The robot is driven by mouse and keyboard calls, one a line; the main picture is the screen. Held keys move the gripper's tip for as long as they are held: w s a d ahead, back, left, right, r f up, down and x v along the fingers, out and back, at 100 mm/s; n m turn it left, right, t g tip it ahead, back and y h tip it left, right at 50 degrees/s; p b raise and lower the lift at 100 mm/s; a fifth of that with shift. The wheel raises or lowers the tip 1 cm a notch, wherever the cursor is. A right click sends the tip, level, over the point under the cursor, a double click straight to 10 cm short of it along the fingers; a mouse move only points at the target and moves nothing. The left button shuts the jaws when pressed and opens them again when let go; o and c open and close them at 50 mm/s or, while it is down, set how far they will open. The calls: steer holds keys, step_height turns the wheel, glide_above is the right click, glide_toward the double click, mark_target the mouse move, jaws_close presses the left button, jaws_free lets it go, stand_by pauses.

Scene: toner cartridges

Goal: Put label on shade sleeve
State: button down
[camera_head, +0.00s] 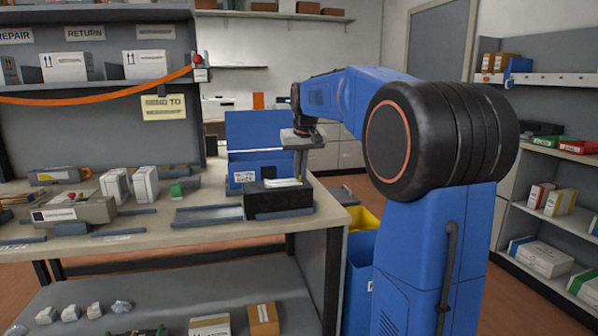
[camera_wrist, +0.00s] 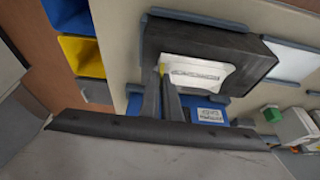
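The shade sleeve appears to be the black box (camera_head: 262,205) near the right end of the workbench. It also shows in the wrist view (camera_wrist: 190,38). A white label (camera_wrist: 198,76) with printed text and a small yellow tab lies over the box's face; whether it touches fully I cannot tell. The label also shows in the head view (camera_head: 283,183) along the box's top. My gripper (camera_wrist: 161,74) points down at the label's edge. Its fingertips come together at the yellow tab and look shut on it. The fingers hide part of the tab.
A blue bin (camera_head: 255,172) stands behind the box. A flat grey tray (camera_head: 207,215) lies left of it, with white cartons (camera_head: 145,184) and a grey device (camera_head: 75,211) farther left. Yellow and blue bins (camera_head: 362,219) stand beyond the bench's right edge.

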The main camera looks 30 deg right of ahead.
steer(key=shift+f, duration=0.15)
steer(key=c, duration=2)
jaws_free()
steer(key=v, duration=1.2)
steer(key=s+a+f+n, duration=0.1)
steer(key=s+a+f, duration=0.4)
steer(key=s+f, duration=0.5)
steer(key=s+a+f+n, duration=0.1)
steer(key=s+a+f, duration=0.5)
steer(key=s+f, duration=0.4)
steer(key=s+a+f+n+y, duration=0.1)
steer(key=s+a+f, duration=0.5)
steer(key=s+f, duration=0.4)
steer(key=s, duration=0.5)
steer(key=shift+s+t, duration=0.3)
steer(key=shift+a, duration=0.15)
